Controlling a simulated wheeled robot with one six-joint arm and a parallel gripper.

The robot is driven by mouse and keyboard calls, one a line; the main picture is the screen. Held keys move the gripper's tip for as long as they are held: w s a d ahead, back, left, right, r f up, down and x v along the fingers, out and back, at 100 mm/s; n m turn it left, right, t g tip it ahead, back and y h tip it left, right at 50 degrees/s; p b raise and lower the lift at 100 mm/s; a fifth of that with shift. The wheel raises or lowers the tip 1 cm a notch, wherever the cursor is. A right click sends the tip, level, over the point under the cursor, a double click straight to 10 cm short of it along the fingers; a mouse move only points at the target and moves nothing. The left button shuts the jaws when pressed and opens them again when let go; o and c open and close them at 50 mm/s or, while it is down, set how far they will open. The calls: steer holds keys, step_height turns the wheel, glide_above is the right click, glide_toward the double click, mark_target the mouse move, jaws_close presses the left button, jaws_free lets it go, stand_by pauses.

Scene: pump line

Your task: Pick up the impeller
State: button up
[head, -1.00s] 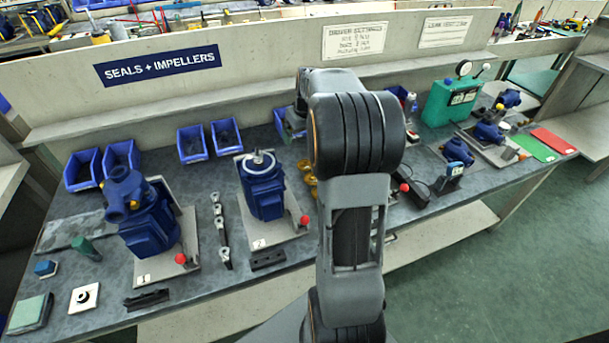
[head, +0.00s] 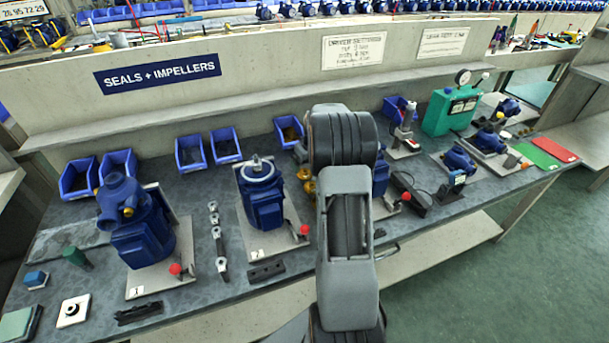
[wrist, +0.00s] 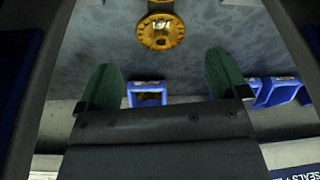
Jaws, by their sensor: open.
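A brass-coloured impeller (wrist: 160,32), round with a pale centre, lies on the grey bench top in the wrist view, beyond the fingertips and roughly midway between them. A second brass piece (wrist: 160,4) is cut off at the top edge. In the head view, brass pieces (head: 308,187) show just left of my arm, partly hidden. My gripper (wrist: 164,75) is open and empty, its two green-padded fingers spread wide and apart from the impeller. In the head view my arm hides the gripper.
Blue bins (head: 191,153) stand along the back of the bench; one bin (wrist: 147,93) shows between my fingers. A blue pump (head: 262,195) on a plate stands left of the brass pieces, and another pump (head: 380,175) is partly behind my arm.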

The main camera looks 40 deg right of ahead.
mark_target(305, 172)
steer(key=shift+x, duration=2.5)
steer(key=shift+s+a, duration=0.1)
steer(key=c, duration=1)
